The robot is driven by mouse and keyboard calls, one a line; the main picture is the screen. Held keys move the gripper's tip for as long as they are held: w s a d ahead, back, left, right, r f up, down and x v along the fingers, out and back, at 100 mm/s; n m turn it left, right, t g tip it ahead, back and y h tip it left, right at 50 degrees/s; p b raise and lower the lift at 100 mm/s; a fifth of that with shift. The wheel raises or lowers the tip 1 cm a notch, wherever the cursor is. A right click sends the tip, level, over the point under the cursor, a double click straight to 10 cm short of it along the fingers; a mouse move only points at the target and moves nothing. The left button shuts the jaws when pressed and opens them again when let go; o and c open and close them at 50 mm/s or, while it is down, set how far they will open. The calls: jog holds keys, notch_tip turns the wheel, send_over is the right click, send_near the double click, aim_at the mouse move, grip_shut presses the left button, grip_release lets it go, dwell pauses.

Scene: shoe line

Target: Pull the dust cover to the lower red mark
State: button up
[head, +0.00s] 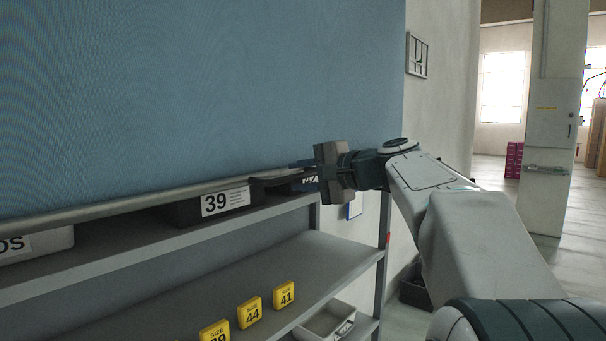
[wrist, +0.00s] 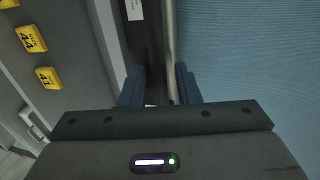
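The dust cover (head: 200,90) is a large blue sheet hanging over the shelf front, with a grey bar (head: 120,203) along its lower edge. In the wrist view the blue sheet (wrist: 250,60) is on the right and its bar (wrist: 170,45) runs between my fingers, closer to the right one. My gripper (head: 297,174) is at the right end of the bar, with its fingers apart; the gap also shows in the wrist view (wrist: 160,88). A small red mark (head: 387,239) is on the right shelf post, below the bar. Contact with the bar cannot be told.
A dark box labelled 39 (head: 222,203) and a grey box (head: 38,245) stand on the upper shelf, just behind the bar. Yellow size tags (head: 250,312) line the shelf below. A grey bin (head: 328,322) is lower right. Open floor lies to the right.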

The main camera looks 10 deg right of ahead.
grip_shut()
jog(key=shift+f, duration=0.15)
